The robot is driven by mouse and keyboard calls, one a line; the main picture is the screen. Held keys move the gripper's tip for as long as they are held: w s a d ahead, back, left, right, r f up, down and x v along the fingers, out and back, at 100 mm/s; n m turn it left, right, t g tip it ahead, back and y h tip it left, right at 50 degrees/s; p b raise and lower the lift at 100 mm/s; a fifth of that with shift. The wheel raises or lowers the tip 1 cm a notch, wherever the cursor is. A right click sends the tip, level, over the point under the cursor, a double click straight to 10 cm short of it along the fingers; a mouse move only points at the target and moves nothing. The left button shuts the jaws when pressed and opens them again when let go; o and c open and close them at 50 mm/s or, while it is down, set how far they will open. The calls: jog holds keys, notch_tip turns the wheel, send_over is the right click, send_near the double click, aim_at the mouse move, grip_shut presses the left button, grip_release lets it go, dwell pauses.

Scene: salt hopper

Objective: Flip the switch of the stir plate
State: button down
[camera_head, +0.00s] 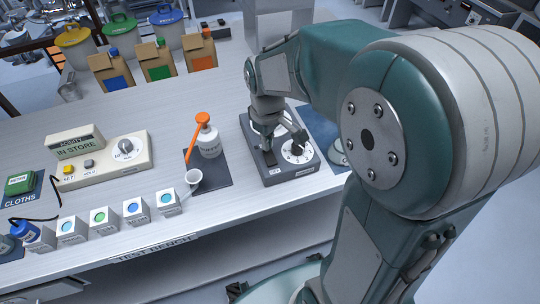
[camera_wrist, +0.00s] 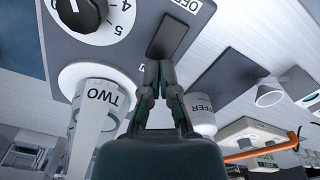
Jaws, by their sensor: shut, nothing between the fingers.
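The stir plate (camera_head: 292,173) is a dark grey box on the bench, right of the middle in the head view. In the wrist view its grey top (camera_wrist: 135,40) carries a numbered black dial (camera_wrist: 82,14) and a dark rectangular switch (camera_wrist: 171,34) beside an OFF label. A vessel marked TWO (camera_wrist: 104,98) stands on its round white plate. My gripper (camera_wrist: 158,66) is shut and empty, with its fingertips at the edge of the switch. I cannot tell whether they touch it. In the head view my gripper (camera_head: 268,152) partly hides the plate's top.
A white bottle (camera_head: 208,143) with an orange spout and a small white cup (camera_head: 193,178) stand left of the plate, around a dark mat (camera_head: 212,180). A cream console (camera_head: 125,155), several small boxes and brown bags are farther left. Bare bench lies behind the plate.

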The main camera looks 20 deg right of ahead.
jog(key=shift+f, duration=0.9)
dwell(0.6)
jog(key=shift+r, duration=3.5)
jog(key=s+r+m+t, duration=0.2)
jog(key=s+r+m, duration=0.1)
jog(key=s, duration=0.4)
jog(key=s+r+m+t, duration=0.2)
jog(key=s+m+t, duration=0.1)
jog(key=s, duration=0.4)
jog(key=shift+r+t, duration=0.3)
jog(key=shift+r, duration=0.1)
